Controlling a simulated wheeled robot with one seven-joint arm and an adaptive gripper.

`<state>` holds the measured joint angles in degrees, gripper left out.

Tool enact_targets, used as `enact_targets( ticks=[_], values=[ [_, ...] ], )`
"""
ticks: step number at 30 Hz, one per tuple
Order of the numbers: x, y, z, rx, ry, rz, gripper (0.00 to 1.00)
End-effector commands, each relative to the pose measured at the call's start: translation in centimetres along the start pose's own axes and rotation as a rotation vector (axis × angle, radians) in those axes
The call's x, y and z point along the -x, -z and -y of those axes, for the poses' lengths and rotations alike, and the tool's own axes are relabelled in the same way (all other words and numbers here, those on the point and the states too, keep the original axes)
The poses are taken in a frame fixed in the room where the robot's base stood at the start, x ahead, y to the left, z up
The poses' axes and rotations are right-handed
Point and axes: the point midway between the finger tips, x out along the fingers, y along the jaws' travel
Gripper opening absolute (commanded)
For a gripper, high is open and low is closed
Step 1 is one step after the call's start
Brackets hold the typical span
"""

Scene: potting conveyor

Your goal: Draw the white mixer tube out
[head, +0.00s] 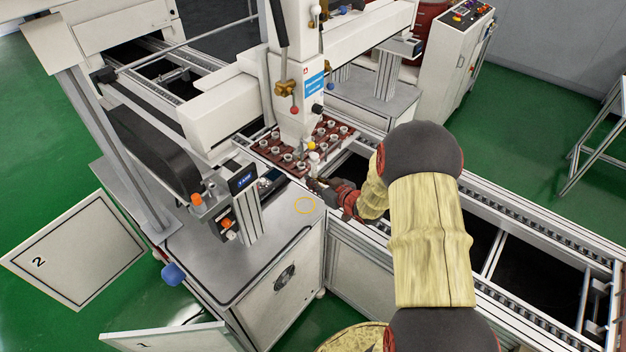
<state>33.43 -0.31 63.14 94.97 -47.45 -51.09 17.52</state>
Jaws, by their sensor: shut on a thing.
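The white mixer tube (314,166) hangs below the white dispensing head (298,128), beside a small yellow knob. It is small in the head view and its upper end is hard to make out. My gripper (315,183) reaches in from the right and is shut on the tube's lower part. The fingers are tiny here and cover part of the tube. I cannot tell whether the tube's top is still seated in the head.
A brown tray (337,127) with several round pots sits on the conveyor, close behind my gripper.

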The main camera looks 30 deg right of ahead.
Motion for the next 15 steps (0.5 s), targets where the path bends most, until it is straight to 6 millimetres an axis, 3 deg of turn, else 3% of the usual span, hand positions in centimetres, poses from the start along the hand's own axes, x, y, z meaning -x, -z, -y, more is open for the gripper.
enact_targets(
  ticks=[15],
  values=[
    [0.50,-0.19,-0.23,0.000,-0.001,0.000,0.00]
  ],
)
